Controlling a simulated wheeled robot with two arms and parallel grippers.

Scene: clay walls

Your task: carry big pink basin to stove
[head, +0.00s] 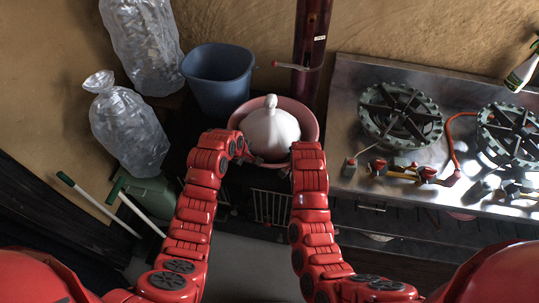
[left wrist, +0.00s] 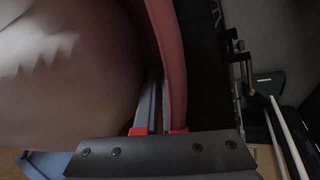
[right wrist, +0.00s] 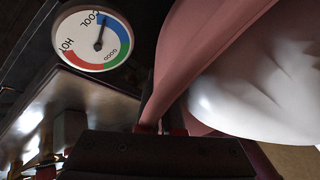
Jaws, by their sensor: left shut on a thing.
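The big pink basin (head: 307,112) stands at the centre of the head view, left of the metal stove (head: 345,112). A white rounded bundle with a knob on top (head: 270,130) fills it. My left gripper (head: 252,158) is shut on the basin's near left rim; the rim shows between its fingers in the left wrist view (left wrist: 168,60). My right gripper (head: 291,162) is at the near right rim. In the right wrist view the rim (right wrist: 190,75) runs down to its fingers, but their closure is hidden.
Two green burners (head: 400,112) and red-yellow valves (head: 405,172) are on the stove. A blue bucket (head: 218,80) stands behind left of the basin. Filled clear bags (head: 128,130) are farther left. A dark red column (head: 312,40) rises behind. A dial gauge (right wrist: 92,38) shows in the right wrist view.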

